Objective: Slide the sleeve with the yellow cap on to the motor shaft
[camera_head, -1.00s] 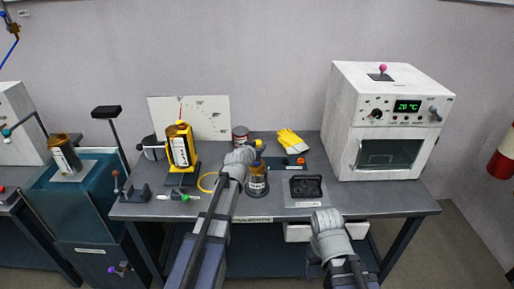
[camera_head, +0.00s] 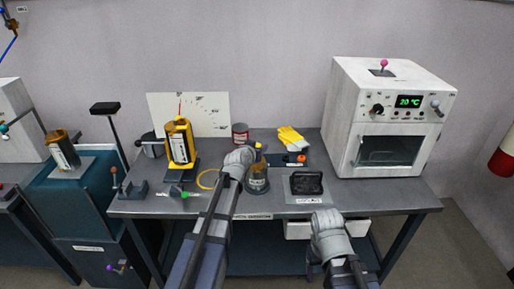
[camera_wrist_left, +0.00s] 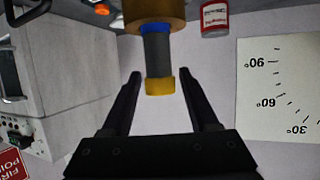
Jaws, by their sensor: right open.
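A grey sleeve (camera_wrist_left: 157,52) with a yellow cap (camera_wrist_left: 160,86) shows in the left wrist view, in line with a blue ring (camera_wrist_left: 155,29) and a brown cylindrical body (camera_wrist_left: 153,10). That labelled body (camera_head: 258,181) stands on the bench in the head view, partly behind my left wrist. My left gripper (camera_wrist_left: 160,88) is open, its fingers on either side of the yellow cap with a gap at each side. The motor shaft cannot be made out. My right gripper (camera_head: 331,238) hangs in front of the bench, its fingers hidden by the wrist.
A yellow-framed canister (camera_head: 180,142) stands on the bench at left, before a white dial board (camera_head: 212,112). A red-and-white can (camera_head: 240,133), yellow gloves (camera_head: 291,139) and a black tray (camera_head: 306,183) are nearby. A white oven (camera_head: 350,115) stands at right.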

